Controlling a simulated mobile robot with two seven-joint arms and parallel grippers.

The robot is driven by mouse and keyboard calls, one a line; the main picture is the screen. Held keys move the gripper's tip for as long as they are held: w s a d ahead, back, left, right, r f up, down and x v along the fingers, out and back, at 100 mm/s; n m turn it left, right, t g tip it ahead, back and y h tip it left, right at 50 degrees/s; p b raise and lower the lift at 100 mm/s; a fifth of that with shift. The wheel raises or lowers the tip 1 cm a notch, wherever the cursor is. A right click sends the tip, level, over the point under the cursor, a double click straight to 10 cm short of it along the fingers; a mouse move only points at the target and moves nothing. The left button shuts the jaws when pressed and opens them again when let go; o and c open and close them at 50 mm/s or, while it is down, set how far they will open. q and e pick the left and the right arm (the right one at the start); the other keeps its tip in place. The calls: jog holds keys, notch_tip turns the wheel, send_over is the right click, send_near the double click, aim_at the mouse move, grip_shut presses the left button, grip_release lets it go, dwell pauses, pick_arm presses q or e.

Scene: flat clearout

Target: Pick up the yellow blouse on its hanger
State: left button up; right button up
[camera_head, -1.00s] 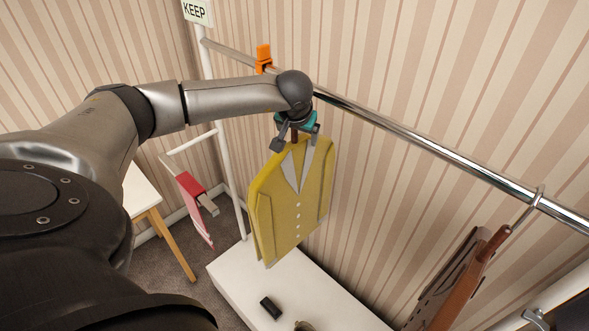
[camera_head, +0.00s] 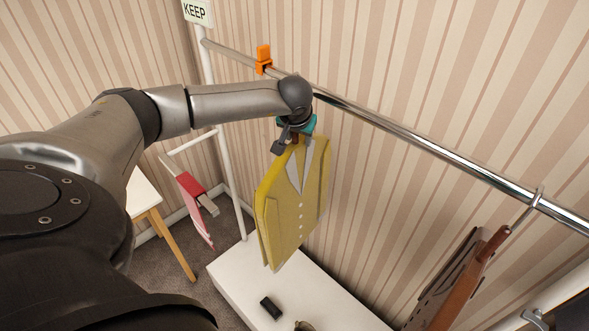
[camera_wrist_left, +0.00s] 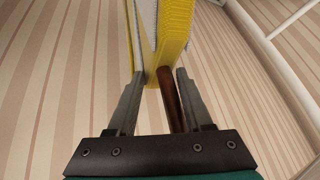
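The yellow blouse (camera_head: 292,210) with grey lapels hangs upright below the rail, over the white bench. My left gripper (camera_head: 287,146) points down at its top. In the left wrist view, the brown hanger neck (camera_wrist_left: 170,98) stands between the two fingers of the left gripper (camera_wrist_left: 161,72). It is close to the right-hand finger, with wallpaper showing between it and the left-hand finger. The blouse (camera_wrist_left: 174,35) lies just beyond the fingertips. The hanger's hook is hidden behind my wrist.
The metal rail (camera_head: 420,147) carries an orange clip (camera_head: 264,58) and, at right, a brown garment (camera_head: 460,280) on a hanger. A KEEP sign (camera_head: 196,11) tops the white post. A red and pink item (camera_head: 195,205) hangs lower left. A dark box (camera_head: 271,307) sits on the white bench (camera_head: 240,285).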

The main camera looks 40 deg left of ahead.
pick_arm(q)
grip_shut()
jog(key=shift+f, duration=0.1)
dwell(0.5)
